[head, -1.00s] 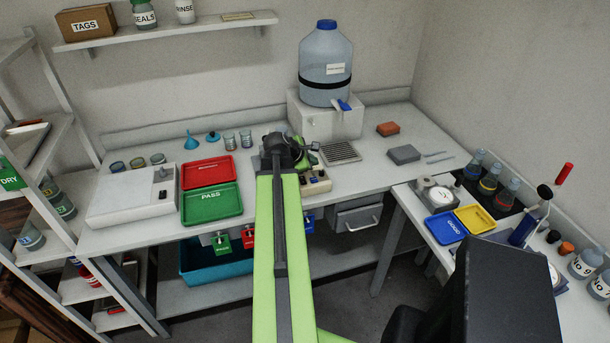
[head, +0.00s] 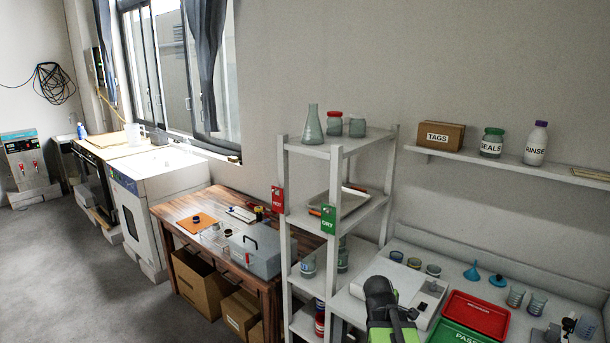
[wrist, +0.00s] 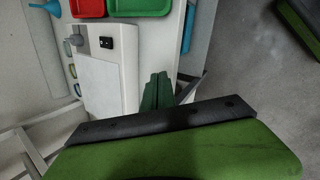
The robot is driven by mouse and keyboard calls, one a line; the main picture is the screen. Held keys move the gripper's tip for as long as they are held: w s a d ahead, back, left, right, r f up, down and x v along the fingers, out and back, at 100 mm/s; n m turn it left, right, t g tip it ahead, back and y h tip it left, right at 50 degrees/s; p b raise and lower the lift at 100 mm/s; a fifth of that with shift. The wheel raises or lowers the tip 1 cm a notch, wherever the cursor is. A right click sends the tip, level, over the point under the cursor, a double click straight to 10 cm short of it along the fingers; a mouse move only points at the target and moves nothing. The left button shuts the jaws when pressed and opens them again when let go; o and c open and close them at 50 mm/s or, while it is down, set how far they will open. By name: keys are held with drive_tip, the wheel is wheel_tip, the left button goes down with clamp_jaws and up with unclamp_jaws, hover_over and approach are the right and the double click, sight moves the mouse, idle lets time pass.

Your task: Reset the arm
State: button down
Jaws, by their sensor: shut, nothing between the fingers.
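My gripper (wrist: 157,90) shows in the wrist view as two green fingers close together, with nothing between them. It is above the front edge of the white bench, beside a white box-shaped device (wrist: 103,85). In the head view the end of my green and dark arm (head: 382,300) stands low in the picture, in front of the same device (head: 432,300). The fingertips cannot be made out there.
A red tray (head: 475,313) and a green tray (head: 452,336) lie right of the arm. A white shelf rack (head: 340,150) with glassware stands to the left. Beyond it are a wooden table (head: 180,210) and a white oven (head: 150,190). Open floor (head: 80,270) lies at far left.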

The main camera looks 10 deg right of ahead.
drive_tip(key=s+a+f+m+g+y, duration=0.1)
drive_tip(key=s+a+m, duration=0.1)
drive_tip(key=a, duration=0.5)
drive_tip(key=s+a+f+m+g+y, duration=0.1)
drive_tip(key=s+a+m+y, duration=0.1)
drive_tip(key=a+m, duration=0.3)
drive_tip(key=s+a+f+m+g+y, duration=0.1)
drive_tip(key=s+a+m+y, duration=0.1)
drive_tip(key=a, duration=0.9)
drive_tip(key=shift+s+a+f+m, duration=0.15)
drive_tip(key=shift+s+m, duration=0.4)
drive_tip(key=shift+m, duration=0.55)
